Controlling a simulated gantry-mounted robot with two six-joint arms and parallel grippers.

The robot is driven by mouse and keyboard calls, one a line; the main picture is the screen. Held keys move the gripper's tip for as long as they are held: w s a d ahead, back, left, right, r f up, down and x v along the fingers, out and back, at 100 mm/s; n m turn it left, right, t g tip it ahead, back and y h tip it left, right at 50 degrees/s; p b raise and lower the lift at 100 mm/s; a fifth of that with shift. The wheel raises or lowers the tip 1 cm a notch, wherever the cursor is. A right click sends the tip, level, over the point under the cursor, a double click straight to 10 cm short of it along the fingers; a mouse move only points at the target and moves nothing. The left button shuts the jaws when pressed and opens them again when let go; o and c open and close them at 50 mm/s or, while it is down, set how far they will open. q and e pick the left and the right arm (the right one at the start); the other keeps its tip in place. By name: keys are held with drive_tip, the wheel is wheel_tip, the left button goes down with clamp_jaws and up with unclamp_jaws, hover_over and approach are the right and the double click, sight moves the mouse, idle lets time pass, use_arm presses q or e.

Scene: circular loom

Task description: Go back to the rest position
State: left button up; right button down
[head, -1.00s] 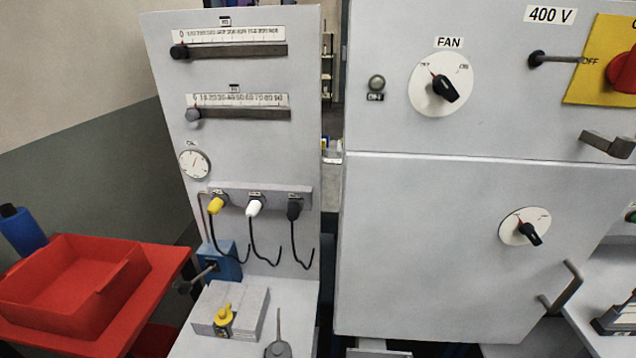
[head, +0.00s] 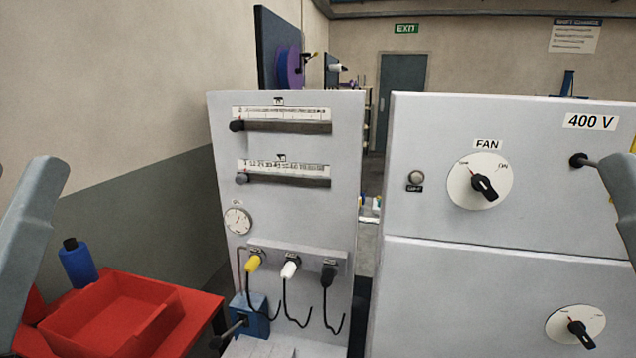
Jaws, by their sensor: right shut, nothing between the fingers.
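A grey part of my right arm and gripper (head: 622,195) comes in at the right edge of the head view, in front of the cabinet. The picture cuts it off and its fingers cannot be made out; it is shut and no object shows with it. A grey link of my left arm (head: 28,235) stands at the left edge, with its gripper out of the picture. Neither visible part appears to touch the panel or the knobs.
The control panel (head: 225,160) carries two sliders, a gauge and yellow, white and black plugs. The cabinet (head: 450,270) has a fan knob (head: 484,187) and a lower knob (head: 580,333). A red tray (head: 110,310) and blue bottle (head: 77,263) stand at left.

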wheel_tip(320, 180, up, 36)
drive_tip(key=p, duration=3.3)
drive_tip(key=shift+w, duration=0.15)
